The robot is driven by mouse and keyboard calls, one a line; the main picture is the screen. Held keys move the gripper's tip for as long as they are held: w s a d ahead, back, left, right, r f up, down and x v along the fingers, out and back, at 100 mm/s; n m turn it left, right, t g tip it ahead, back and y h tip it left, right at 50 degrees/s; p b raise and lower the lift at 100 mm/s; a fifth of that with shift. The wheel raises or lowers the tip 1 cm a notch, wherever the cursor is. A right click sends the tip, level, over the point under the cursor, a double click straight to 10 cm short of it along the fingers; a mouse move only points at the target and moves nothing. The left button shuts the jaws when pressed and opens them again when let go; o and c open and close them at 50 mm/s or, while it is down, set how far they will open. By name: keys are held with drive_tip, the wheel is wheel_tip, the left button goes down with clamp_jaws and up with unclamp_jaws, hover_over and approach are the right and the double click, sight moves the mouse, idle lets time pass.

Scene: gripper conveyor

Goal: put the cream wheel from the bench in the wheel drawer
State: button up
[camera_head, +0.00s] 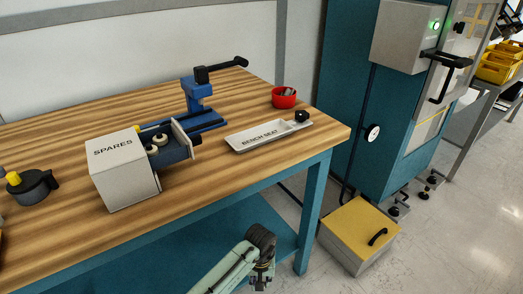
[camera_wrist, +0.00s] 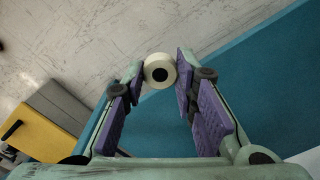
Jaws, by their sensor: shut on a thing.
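A cream wheel (camera_wrist: 159,71) with a dark centre is between the fingertips of my gripper (camera_wrist: 160,80) in the wrist view. My gripper is shut on it. In the head view my gripper (camera_head: 262,283) is low, in front of the bench (camera_head: 230,175) and below its top; the held wheel cannot be made out there. On the bench a pale box (camera_head: 122,175) marked SPARES has a drawer (camera_head: 183,138) pulled open at its back right. Cream wheels (camera_head: 158,141) show inside that drawer.
A white tray (camera_head: 255,139) marked BENCH SEAT and a red cup (camera_head: 284,97) are at the bench's right. A blue vise-like tool (camera_head: 200,105) stands behind the drawer. A yellow-lidded box (camera_head: 362,228) is on the floor, right of the bench leg.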

drive_tip(key=shift+w+d+f, duration=0.1)
drive_tip(key=shift+f, duration=0.4)
drive_tip(key=shift+w+d+f, duration=0.1)
drive_tip(key=shift+f, duration=0.4)
drive_tip(key=shift+w+a+f, duration=0.1)
drive_tip(key=shift+w+f, duration=0.1)
drive_tip(key=shift+d, duration=0.25)
drive_tip(key=shift+s+a, duration=0.2)
drive_tip(key=shift+s, duration=0.05)
